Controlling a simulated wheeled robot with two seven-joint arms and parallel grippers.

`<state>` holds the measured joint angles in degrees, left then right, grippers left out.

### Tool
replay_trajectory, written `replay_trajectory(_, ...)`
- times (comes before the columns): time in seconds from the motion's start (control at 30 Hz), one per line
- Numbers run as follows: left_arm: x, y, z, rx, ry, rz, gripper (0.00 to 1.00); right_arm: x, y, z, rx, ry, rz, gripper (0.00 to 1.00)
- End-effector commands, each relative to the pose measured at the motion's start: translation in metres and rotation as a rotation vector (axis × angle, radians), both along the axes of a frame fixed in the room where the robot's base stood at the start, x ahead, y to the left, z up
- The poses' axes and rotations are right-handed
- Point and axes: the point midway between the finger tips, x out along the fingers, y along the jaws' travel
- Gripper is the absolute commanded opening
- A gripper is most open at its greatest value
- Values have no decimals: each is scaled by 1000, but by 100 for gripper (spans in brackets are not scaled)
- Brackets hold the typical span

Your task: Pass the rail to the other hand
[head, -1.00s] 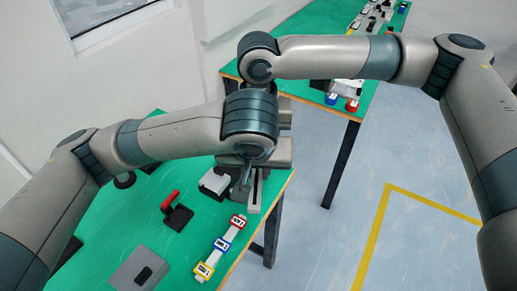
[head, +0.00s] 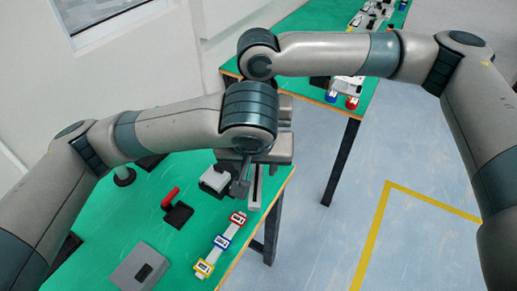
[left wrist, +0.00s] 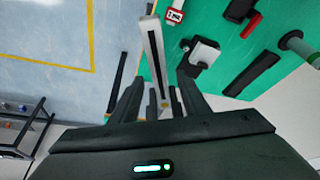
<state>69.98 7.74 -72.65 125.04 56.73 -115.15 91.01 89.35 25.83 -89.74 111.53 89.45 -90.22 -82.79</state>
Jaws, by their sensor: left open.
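The rail is a long pale bar with a dark groove. In the head view its lower end (head: 255,192) shows beneath my left gripper, near the right edge of the near green table; its upper part is hidden. In the left wrist view the rail (left wrist: 154,50) runs lengthwise down towards the space between my left fingers. My left gripper (head: 243,185) is open at the rail, also in the left wrist view (left wrist: 158,98); I cannot tell whether its fingers touch it. My right arm ends behind my left wrist, and its jaws cannot be made out.
A grey-and-black block (head: 216,180) stands just left of the rail. A black holder with a red handle (head: 170,200), a strip with red, blue and yellow frames (head: 220,243) and a grey plate (head: 138,268) lie on the near table (head: 185,235). A second green table (head: 310,40) stands behind.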

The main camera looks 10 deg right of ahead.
Motion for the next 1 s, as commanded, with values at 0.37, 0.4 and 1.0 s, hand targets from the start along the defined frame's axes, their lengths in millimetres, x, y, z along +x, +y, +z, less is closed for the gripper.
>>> replay_trajectory(0.37,-19,4,49,1,-6,-2,42,0,0,0,0,0,0,0)
replay_trajectory(0.4,-21,4,56,0,-6,-3,42,0,0,0,0,0,0,0)
replay_trajectory(1.0,-41,8,102,1,0,-1,42,0,0,0,0,0,0,0)
